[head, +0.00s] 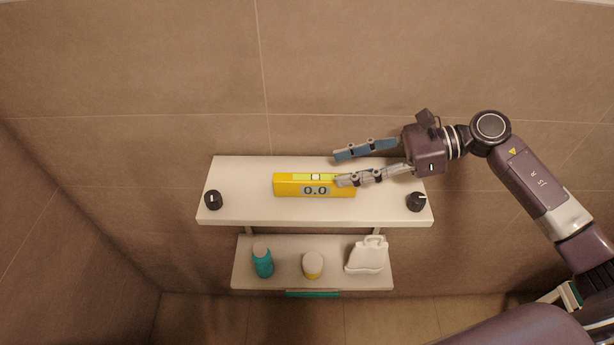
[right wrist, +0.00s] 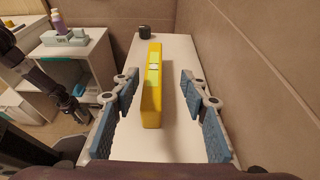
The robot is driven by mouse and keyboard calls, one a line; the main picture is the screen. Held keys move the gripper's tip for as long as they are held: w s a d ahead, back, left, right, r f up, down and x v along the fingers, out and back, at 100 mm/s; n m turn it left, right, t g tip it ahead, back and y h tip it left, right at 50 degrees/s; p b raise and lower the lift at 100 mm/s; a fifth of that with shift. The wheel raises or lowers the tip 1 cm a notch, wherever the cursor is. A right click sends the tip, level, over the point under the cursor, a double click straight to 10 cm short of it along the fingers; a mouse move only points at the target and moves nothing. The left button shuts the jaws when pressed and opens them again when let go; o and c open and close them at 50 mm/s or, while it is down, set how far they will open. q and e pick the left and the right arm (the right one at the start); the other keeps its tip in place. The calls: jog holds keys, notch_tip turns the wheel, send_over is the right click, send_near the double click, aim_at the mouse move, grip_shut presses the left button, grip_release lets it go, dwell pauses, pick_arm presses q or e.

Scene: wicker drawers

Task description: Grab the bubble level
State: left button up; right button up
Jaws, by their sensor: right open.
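The bubble level (head: 290,190) is a yellow bar with a green vial strip and a display reading 0.0. It lies on the white upper shelf (head: 240,215), near its middle. My right gripper (head: 339,168) comes in from the right over the shelf and is open. In the head view its nearer finger overlaps the level's right end. In the right wrist view the level (right wrist: 152,95) stands between the two spread fingers, with a gap on each side. My left gripper does not show in the head view.
Black knobs stand at the shelf's left (head: 213,200) and right (head: 416,202) ends. A lower shelf (head: 330,283) holds a teal bottle (head: 263,262), a small jar (head: 312,265) and a white handled container (head: 367,256). A tiled wall (head: 180,80) is behind.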

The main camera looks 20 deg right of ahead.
aim_at(318, 177)
jog(key=shift+s+a+r+p, duration=0.15)
jog(key=shift+s+a+p, duration=0.35)
jog(key=shift+s+a, duration=0.05)
jog(key=p+x, duration=0.2)
jog(key=shift+a, duration=0.35)
jog(key=shift+w+a+f+p, duration=0.65)
jog(key=shift+a+f+p, duration=0.05)
jog(key=shift+a, duration=0.25)
jog(key=shift+w+a+f, duration=0.1)
jog(key=shift+a+f, duration=0.3)
jog(key=shift+a, duration=0.2)
jog(key=shift+c, duration=0.6)
jog(key=c, duration=0.5)
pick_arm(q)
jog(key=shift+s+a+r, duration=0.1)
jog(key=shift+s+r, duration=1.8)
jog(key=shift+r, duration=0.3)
pick_arm(e)
grip_shut()
